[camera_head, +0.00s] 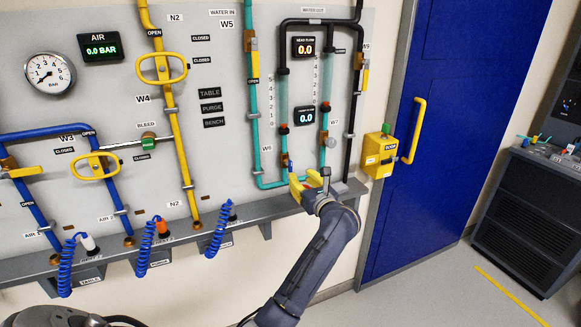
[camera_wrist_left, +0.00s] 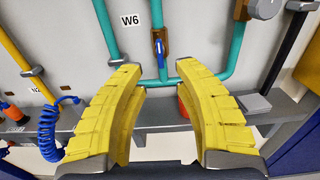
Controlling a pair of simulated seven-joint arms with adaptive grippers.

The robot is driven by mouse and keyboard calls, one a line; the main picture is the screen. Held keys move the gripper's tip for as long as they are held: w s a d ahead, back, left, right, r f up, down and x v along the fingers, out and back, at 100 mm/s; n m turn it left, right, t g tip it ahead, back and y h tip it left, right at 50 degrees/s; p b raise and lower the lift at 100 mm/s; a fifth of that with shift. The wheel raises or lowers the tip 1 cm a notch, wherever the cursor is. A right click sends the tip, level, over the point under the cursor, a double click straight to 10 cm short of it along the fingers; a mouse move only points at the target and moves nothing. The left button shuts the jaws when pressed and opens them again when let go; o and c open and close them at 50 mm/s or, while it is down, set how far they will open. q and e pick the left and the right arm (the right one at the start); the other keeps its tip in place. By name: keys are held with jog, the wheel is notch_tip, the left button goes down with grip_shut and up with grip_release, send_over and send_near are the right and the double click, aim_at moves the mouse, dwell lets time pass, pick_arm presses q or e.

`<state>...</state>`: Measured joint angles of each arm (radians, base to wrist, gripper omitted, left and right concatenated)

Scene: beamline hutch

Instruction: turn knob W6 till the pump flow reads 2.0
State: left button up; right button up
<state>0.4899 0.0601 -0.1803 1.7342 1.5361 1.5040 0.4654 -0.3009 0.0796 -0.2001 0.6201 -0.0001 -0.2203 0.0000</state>
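Knob W6 (camera_wrist_left: 160,47) is a small blue handle on a teal pipe, beside the W6 label (camera_wrist_left: 130,20). It also shows at the foot of the left flow tube in the head view (camera_head: 290,166). My left gripper (camera_head: 308,184) is just below and right of it, with yellow fingers. In the left wrist view the fingers (camera_wrist_left: 165,80) are wide apart with nothing between them, and the knob stands beyond the gap, untouched. The upper flow display (camera_head: 304,47) and lower flow display (camera_head: 304,116) both read 0.0; their small captions are hard to read. My right gripper is not in view.
The grey ledge (camera_head: 240,222) runs below the pipes, with blue coiled hoses (camera_head: 148,252) at left. The round grey W7 knob (camera_head: 330,143) is close on the right. A yellow box (camera_head: 379,153) and the blue door (camera_head: 450,110) are farther right.

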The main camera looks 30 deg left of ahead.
aim_at(291, 166)
pick_arm(q)
jog(key=x, duration=0.9)
jog(key=shift+f, duration=0.1)
jog(key=shift+c, duration=0.5)
grip_shut()
